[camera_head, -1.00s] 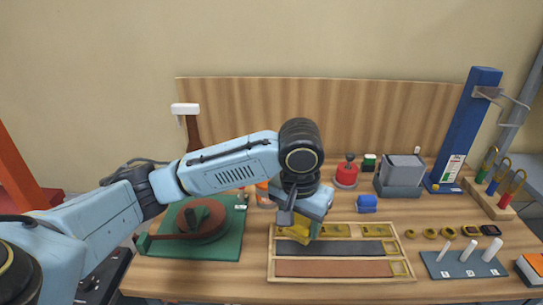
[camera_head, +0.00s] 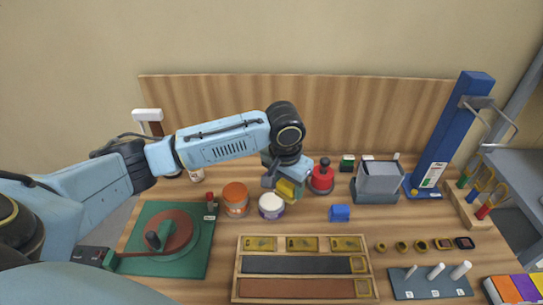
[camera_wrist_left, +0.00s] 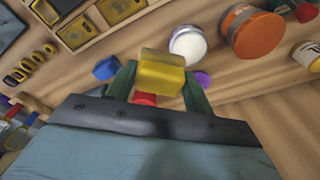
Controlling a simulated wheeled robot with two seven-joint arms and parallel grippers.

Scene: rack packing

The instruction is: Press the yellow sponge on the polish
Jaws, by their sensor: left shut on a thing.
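My left gripper (camera_head: 288,187) is shut on the yellow sponge (camera_head: 287,191), which also shows between the green fingers in the left wrist view (camera_wrist_left: 161,72). The gripper holds the sponge above the table, just right of a white-topped jar with a purple side (camera_head: 271,206). That jar, perhaps the polish, shows its pale round top close to the sponge in the left wrist view (camera_wrist_left: 188,43). I cannot tell whether sponge and jar touch. An orange-lidded jar (camera_head: 235,197) stands left of it. My right gripper is not in view.
A red container (camera_head: 321,178) stands close right of the gripper, with a blue block (camera_head: 340,213) in front of it. A wooden tray (camera_head: 240,262) with sanding strips lies in front. A green base (camera_head: 137,228) with a round brown disc is at left.

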